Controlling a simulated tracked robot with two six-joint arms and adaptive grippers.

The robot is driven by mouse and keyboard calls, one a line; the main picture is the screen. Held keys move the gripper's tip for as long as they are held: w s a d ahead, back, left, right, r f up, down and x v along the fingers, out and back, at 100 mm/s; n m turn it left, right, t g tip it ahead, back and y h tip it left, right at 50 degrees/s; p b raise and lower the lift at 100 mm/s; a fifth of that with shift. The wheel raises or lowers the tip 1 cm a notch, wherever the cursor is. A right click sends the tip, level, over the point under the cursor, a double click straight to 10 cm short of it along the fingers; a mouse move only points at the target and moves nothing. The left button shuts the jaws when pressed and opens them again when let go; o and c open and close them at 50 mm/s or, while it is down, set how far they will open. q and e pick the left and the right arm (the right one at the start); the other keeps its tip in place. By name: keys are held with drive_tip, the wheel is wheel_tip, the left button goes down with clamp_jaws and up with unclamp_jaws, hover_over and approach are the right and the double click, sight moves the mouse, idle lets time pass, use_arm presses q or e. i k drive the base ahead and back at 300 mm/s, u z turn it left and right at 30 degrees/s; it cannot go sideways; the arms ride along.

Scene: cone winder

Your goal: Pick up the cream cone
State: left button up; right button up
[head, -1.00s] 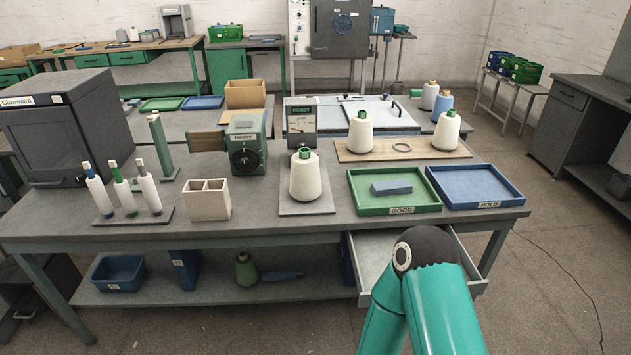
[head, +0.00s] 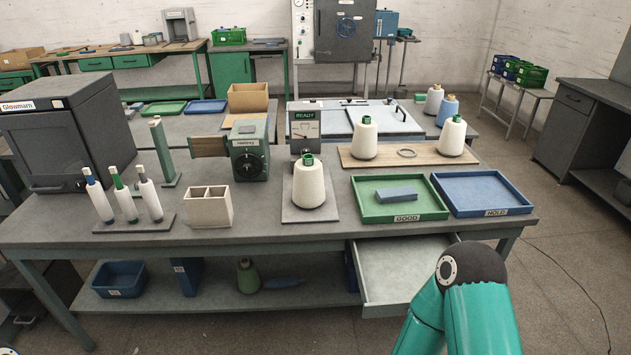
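A cream cone (head: 309,186) with a green tip stands upright on a grey plate (head: 325,214) at the middle of the front bench. I cannot tell from the colour alone which one the task means. Neither of my grippers is in view. Only part of one of my teal arms shows at the bottom right, in front of the bench.
A green GOOD tray (head: 438,213) holding a blue-grey block (head: 396,195) and a blue HOLD tray (head: 487,211) lie right of the middle cone. An open drawer (head: 388,309) juts out below. A divided box (head: 208,215) and a spindle rack (head: 133,224) stand left.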

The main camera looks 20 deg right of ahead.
sight(309, 183)
drive_tip(key=i, duration=0.9)
drive_tip(key=u, duration=0.05)
